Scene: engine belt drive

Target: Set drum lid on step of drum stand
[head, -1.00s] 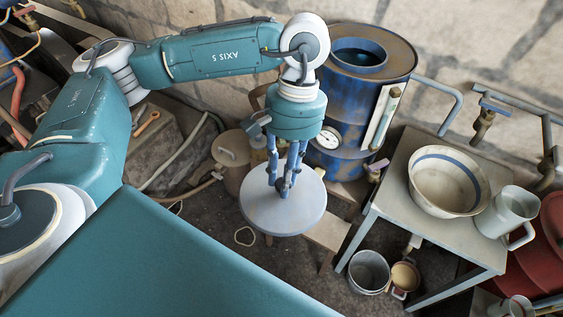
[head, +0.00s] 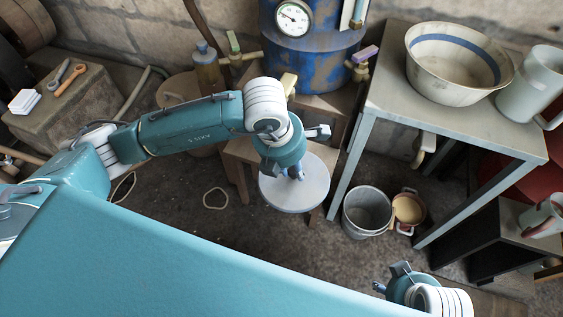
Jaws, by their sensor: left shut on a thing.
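The drum lid (head: 312,189) is a pale grey-blue round disc. My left gripper (head: 296,173) comes down on its middle from above and is shut on it; the arm partly hides the grip. The lid overlaps the right part of the wooden step (head: 239,155) of the drum stand (head: 322,103). I cannot tell if the lid touches the step. The blue drum (head: 308,62) with a gauge stands on the stand behind. My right gripper (head: 379,287) is at the bottom right, away from the lid; its jaw opening is unclear.
A metal table (head: 385,92) with a striped bowl (head: 455,75) and a pale jug (head: 528,90) stands right of the lid. A bucket (head: 367,212) and a small pot (head: 408,209) are on the floor below. A loop of cord (head: 215,198) lies on the floor left.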

